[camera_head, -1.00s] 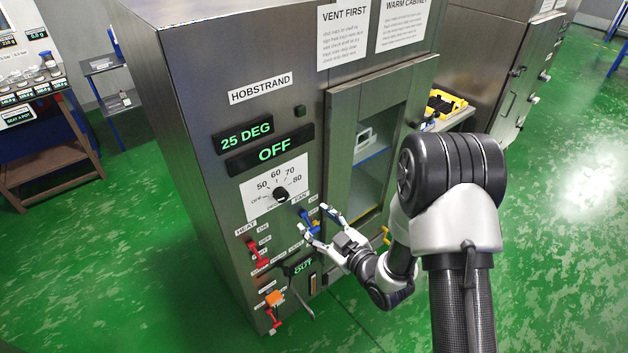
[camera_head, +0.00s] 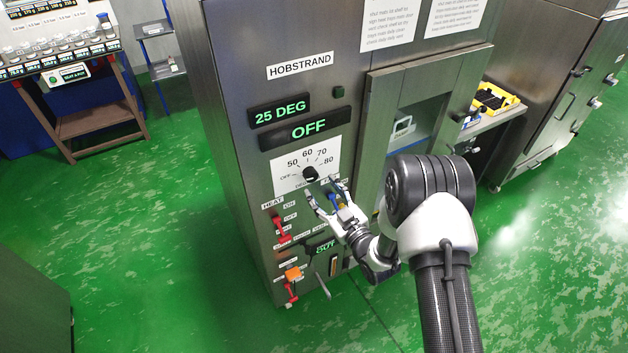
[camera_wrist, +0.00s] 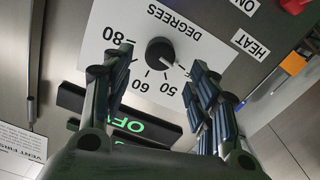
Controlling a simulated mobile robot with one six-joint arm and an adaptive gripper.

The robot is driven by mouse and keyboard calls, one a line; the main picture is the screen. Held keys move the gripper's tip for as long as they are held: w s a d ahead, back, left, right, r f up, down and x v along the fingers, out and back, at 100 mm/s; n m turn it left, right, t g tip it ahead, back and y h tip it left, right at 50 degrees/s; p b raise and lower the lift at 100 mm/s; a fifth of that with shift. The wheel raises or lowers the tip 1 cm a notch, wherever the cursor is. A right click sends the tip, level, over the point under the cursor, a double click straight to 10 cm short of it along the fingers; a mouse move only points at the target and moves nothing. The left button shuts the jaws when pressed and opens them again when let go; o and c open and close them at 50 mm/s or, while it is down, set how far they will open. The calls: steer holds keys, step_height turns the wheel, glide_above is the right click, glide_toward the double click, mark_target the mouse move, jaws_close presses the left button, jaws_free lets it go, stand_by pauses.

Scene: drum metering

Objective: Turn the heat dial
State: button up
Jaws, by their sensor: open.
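The heat dial (camera_head: 310,173) is a round black knob on a white plate (camera_head: 284,184) marked OFF, 50, 60, 70, 80 on the cabinet front. It also shows in the wrist view (camera_wrist: 160,52), upside down, its white pointer toward the OFF side. My gripper (camera_head: 322,190) is open just below and right of the dial in the head view. In the wrist view my gripper's fingers (camera_wrist: 155,75) stand on either side of the dial, apart from it. Nothing is between them but the view of the dial.
The displays read 25 DEG (camera_head: 280,110) and OFF (camera_head: 309,128). The cabinet door (camera_head: 373,130) is to the right.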

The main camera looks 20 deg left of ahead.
mark_target(313, 178)
steer(key=x, duration=0.6)
steer(key=shift+b, duration=0.3)
steer(key=shift+c, duration=0.3)
steer(key=c, duration=1)
